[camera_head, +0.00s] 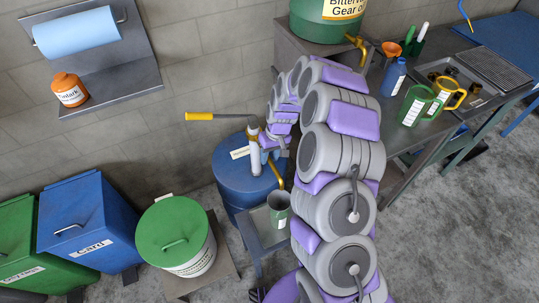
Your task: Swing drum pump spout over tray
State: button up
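A blue drum (228,182) with a pale label stands by the wall. A pump (254,152) rises from its top, with a yellow-gripped lever (200,116) pointing left. The yellow spout (276,174) runs down and right, its lower end close to a grey-green cup (279,211). The cup stands at a small grey stand with a tray-like top (254,229) in front of the drum. My gripper (268,154) is at the right side of the pump, beside its upright body. Its fingers are small and partly hidden, so contact and opening are unclear.
A workbench at right holds a green jug (417,106), a yellow jug (449,94), a blue bottle (394,77) and a grated metal tray (485,66). A green-lidded bucket (176,236) and blue bin (88,222) stand left. Open floor lies at lower right.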

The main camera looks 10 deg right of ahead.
jog(key=shift+o, duration=0.3)
jog(key=shift+r, duration=0.1)
jog(key=shift+w+d+r, duration=0.1)
jog(key=shift+r, duration=0.25)
jog(key=d+r+p, duration=0.3)
jog(key=r, duration=1.3)
jog(key=shift+w, duration=0.45)
